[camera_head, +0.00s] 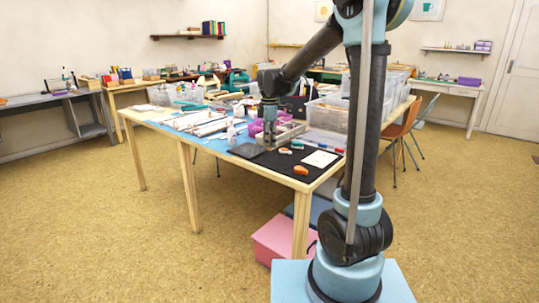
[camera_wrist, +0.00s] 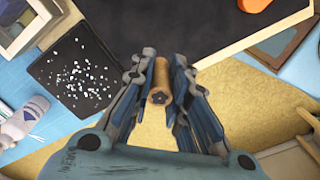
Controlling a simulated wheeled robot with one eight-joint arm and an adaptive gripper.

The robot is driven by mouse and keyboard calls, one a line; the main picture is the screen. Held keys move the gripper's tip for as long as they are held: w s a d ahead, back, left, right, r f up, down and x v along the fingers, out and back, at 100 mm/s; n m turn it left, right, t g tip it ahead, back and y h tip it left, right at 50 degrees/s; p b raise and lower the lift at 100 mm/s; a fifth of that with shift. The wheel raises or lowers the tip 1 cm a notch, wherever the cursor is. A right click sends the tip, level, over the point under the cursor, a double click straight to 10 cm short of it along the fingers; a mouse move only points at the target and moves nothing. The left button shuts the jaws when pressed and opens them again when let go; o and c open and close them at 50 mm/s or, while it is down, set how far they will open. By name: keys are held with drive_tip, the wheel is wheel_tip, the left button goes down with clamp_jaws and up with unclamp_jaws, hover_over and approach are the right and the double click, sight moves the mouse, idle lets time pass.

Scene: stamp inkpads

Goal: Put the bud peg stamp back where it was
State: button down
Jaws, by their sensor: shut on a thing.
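My gripper (camera_wrist: 160,85) is shut on a small wooden peg stamp (camera_wrist: 161,78) in the wrist view. The peg sits between the two fingers, with a dark bud-like mark on the end that faces the camera. In the head view my gripper (camera_head: 269,140) is over the front part of the work table, near a black mat (camera_head: 275,162) and a wooden tray (camera_head: 288,130). The peg is too small to make out there. In the wrist view the black mat (camera_wrist: 200,18) and the tray's corner (camera_wrist: 30,38) lie beyond the fingers.
A dark square pad with white specks (camera_wrist: 75,75) lies left of my gripper, beside a pale bottle-like thing (camera_wrist: 25,120). A white card (camera_head: 320,158) and an orange object (camera_head: 301,170) lie on the mat. Clear bins crowd the table's right side. Floor shows past the table edge.

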sight(270, 149)
drive_tip(key=shift+d+f, duration=0.1)
drive_tip(key=shift+f, duration=2.5)
drive_tip(key=c, duration=1.5)
unclamp_jaws()
drive_tip(key=shift+f, duration=0.1)
drive_tip(key=shift+c, duration=0.2)
